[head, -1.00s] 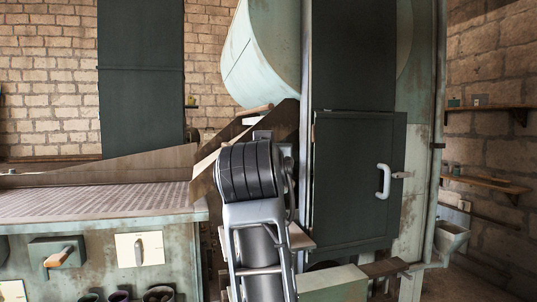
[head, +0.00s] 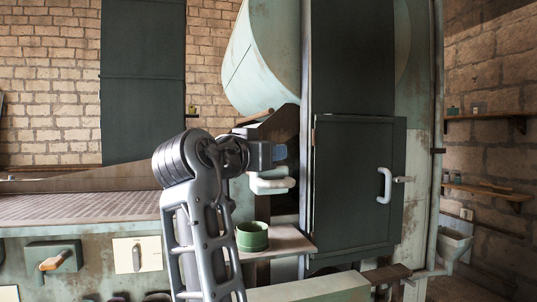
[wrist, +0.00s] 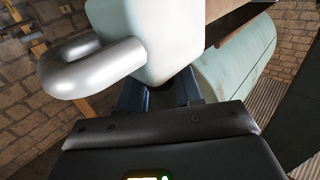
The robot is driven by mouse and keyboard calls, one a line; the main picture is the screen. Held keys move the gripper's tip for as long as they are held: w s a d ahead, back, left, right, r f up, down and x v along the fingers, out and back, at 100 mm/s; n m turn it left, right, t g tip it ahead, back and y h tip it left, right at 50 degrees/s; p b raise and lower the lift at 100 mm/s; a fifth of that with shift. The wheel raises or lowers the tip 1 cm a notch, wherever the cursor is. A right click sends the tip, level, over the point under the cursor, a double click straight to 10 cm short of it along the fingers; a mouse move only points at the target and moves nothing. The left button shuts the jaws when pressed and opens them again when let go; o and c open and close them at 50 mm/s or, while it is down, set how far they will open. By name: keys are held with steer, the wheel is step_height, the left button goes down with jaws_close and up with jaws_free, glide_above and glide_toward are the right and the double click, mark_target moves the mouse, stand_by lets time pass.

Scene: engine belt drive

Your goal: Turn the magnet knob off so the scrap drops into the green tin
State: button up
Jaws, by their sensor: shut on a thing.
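The green tin (head: 252,236) stands upright and open on a small wooden shelf (head: 285,241), in the head view. My gripper (head: 280,156) is above it and a little to the right, with blue-grey fingers. It is shut on a pale block (head: 270,184) with rounded bars. In the wrist view the block (wrist: 155,35) sits beyond my fingers (wrist: 158,88), with a thick silver curved bar (wrist: 85,70) at its left. I cannot tell which part is the magnet knob. No scrap can be made out, and the tin's inside is hidden.
A dark cabinet door (head: 355,190) with a white handle (head: 385,184) is close to the right of my gripper. A wooden chute (head: 275,128) is behind it. The machine's left panel carries a lever (head: 55,261) and a pale switch plate (head: 137,254).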

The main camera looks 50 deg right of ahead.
steer(key=o, duration=0.9)
steer(key=shift+o, duration=0.2)
steer(key=s+a+b, duration=0.1)
steer(key=a, duration=0.6)
steer(key=shift+s+a+b, duration=0.2)
steer(key=shift+a+b, duration=0.1)
steer(key=shift+b, duration=0.1)
